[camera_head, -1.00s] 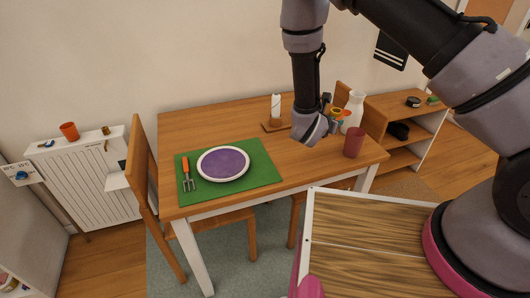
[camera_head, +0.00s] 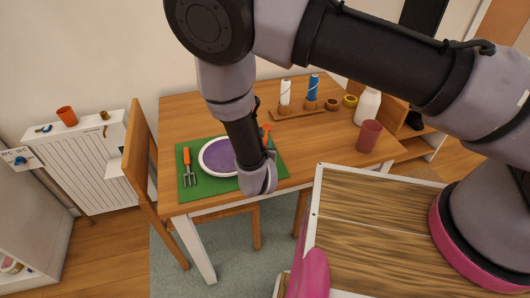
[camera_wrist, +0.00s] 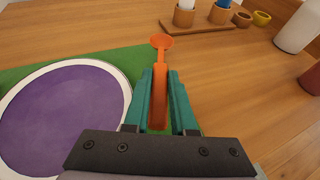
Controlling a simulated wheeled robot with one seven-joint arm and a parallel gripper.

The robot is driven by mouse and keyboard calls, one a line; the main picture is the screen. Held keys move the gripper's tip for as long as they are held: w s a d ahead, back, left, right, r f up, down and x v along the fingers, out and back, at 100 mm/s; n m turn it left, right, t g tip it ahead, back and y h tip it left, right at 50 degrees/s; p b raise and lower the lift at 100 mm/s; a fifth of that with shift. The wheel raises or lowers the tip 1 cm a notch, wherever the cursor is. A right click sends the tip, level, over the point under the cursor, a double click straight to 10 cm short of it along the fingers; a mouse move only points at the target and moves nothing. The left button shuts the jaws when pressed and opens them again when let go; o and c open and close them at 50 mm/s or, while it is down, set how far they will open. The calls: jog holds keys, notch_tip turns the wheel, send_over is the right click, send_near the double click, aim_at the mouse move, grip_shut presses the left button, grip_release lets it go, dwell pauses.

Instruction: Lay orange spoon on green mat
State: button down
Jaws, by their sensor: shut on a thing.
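The orange spoon (camera_wrist: 159,77) is held between the green fingers of my gripper (camera_wrist: 159,95), with its bowl pointing away from the gripper in the wrist view. In the head view the spoon's bowl (camera_head: 267,128) shows just beyond my gripper (camera_head: 265,150). The gripper is at the right part of the green mat (camera_head: 201,189), to the right of the plate. The mat also shows in the wrist view (camera_wrist: 110,57). I cannot tell whether the spoon touches the mat.
A purple plate with a white rim (camera_head: 216,157) lies on the mat, with an orange-handled fork (camera_head: 187,167) to its left. A wooden holder (camera_head: 297,114) with cups stands behind. A white vase (camera_head: 368,106) and a red cup (camera_head: 369,136) stand at right.

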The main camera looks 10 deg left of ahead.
jog(key=shift+f, duration=2.1)
jog(key=shift+f, duration=0.1)
jog(key=c, duration=1)
grip_release()
